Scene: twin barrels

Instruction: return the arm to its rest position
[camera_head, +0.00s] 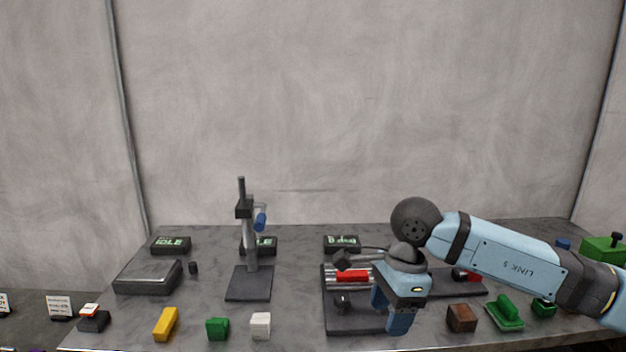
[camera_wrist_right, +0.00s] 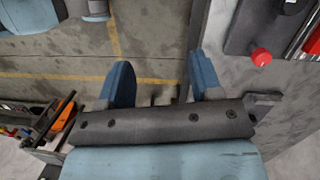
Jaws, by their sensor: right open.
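My right arm (camera_head: 515,262) comes in from the right in the head view and bends down at the wrist. My right gripper (camera_head: 392,325) points down over the front part of the dark fixture plate (camera_head: 350,323). In the right wrist view its two blue fingers (camera_wrist_right: 158,85) are spread apart with nothing between them. Floor with yellow lines shows past the fingers. My left gripper is not in view.
The grey table (camera_head: 210,290) bears a dark stand (camera_head: 249,285), a flat grey box (camera_head: 147,276), a yellow block (camera_head: 166,324), a green block (camera_head: 217,328), a white block (camera_head: 261,325) and a brown block (camera_head: 461,317). A red cylinder (camera_head: 352,276) lies on the fixture beside my gripper.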

